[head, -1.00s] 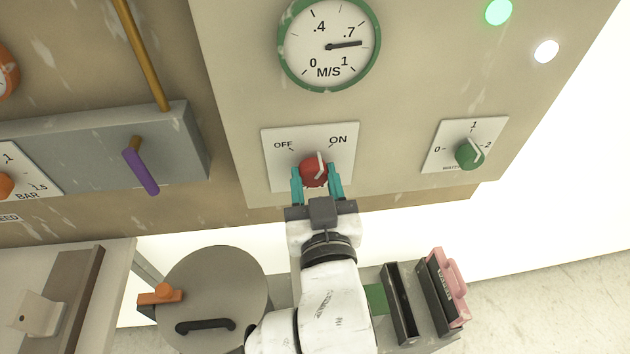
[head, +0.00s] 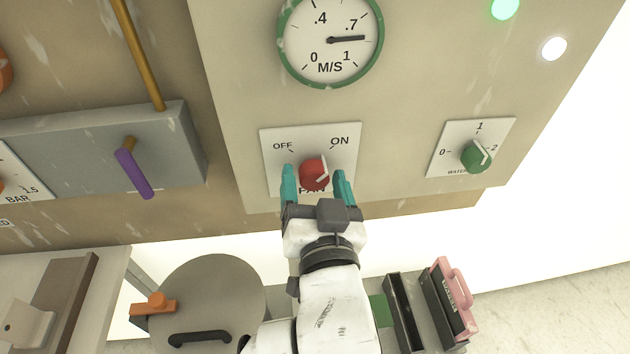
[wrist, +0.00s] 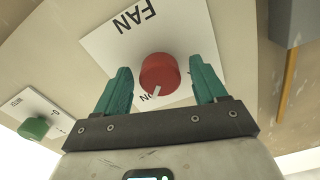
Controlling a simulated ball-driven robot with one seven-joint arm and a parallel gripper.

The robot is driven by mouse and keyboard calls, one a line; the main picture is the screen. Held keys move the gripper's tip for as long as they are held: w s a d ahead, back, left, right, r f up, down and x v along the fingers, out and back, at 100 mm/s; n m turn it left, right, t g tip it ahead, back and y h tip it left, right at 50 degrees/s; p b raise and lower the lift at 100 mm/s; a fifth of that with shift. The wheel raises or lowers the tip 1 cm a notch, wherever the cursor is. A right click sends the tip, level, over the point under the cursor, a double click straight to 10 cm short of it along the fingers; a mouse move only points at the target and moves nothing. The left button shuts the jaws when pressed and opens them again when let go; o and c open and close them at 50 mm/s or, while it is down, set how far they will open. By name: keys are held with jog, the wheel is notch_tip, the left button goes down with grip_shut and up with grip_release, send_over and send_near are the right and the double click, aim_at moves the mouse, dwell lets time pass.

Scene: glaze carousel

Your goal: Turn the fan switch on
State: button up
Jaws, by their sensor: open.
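The fan switch is a red round knob (head: 313,176) on a white plate (head: 349,140) marked OFF at left and ON at right. Its white pointer line leans up and right, towards ON. In the wrist view the red knob (wrist: 159,72) shows with its pointer beside the partly hidden ON lettering. My gripper (head: 314,172) is open, with one teal finger on each side of the knob. In the wrist view, gaps show between the knob and both fingers of my gripper (wrist: 161,78). The FAN lettering is partly hidden in the head view.
A round M/S gauge (head: 330,40) above has its needle just past .7. A green WATER knob (head: 475,155) is to the right. A green light (head: 505,8) and a white light (head: 553,48) are at upper right. A purple-handled lever (head: 135,173) is at left.

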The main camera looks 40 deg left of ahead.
jog(key=b+v, duration=0.2)
jog(key=v, duration=0.8)
jog(key=shift+s+d, duration=0.25)
jog(key=shift+s, duration=0.1)
